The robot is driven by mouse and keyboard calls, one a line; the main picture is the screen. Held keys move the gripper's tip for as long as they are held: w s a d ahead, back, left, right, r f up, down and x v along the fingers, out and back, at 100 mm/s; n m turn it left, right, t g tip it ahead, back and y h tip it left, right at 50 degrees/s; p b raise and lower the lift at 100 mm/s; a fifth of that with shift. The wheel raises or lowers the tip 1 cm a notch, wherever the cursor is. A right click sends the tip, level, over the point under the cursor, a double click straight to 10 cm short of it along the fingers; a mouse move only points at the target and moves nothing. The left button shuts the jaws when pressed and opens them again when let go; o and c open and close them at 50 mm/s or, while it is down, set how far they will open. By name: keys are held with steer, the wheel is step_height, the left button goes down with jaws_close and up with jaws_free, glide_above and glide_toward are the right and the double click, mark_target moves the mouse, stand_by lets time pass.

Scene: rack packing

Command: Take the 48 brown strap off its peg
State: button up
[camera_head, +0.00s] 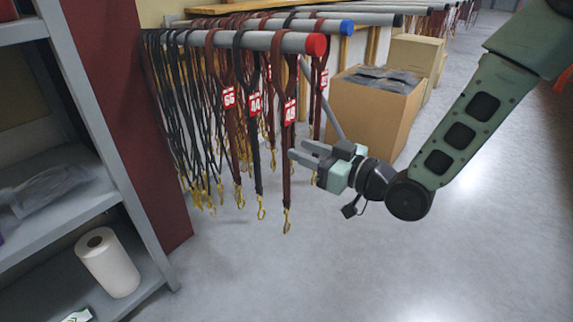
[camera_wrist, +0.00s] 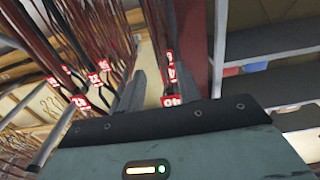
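The brown 48 strap (camera_head: 287,160) hangs from the front peg (camera_head: 270,41) with the red end cap. Its red-and-white tag (camera_head: 290,111) is at mid-height and its brass clip is at the bottom. My gripper (camera_head: 301,151) is open just right of the strap's lower part, below the tag, fingers pointing left. The fingertips appear beside the strap; I cannot tell whether they touch it. In the wrist view the 48 tag (camera_wrist: 172,101) shows low between the open fingers, partly hidden by the gripper body.
A black strap with a 44 tag (camera_head: 254,103) and a brown strap tagged 65 (camera_head: 229,97) hang close by on the left. A cardboard box (camera_head: 375,115) stands behind my gripper. Grey shelving (camera_head: 80,120) is at left. The floor in front is clear.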

mark_target(289, 146)
steer(key=b+x, duration=0.1)
steer(key=x, duration=0.3)
steer(key=shift+w+a, duration=0.1)
steer(key=shift+a, duration=0.35)
jaws_close()
steer(key=shift+r, duration=0.1)
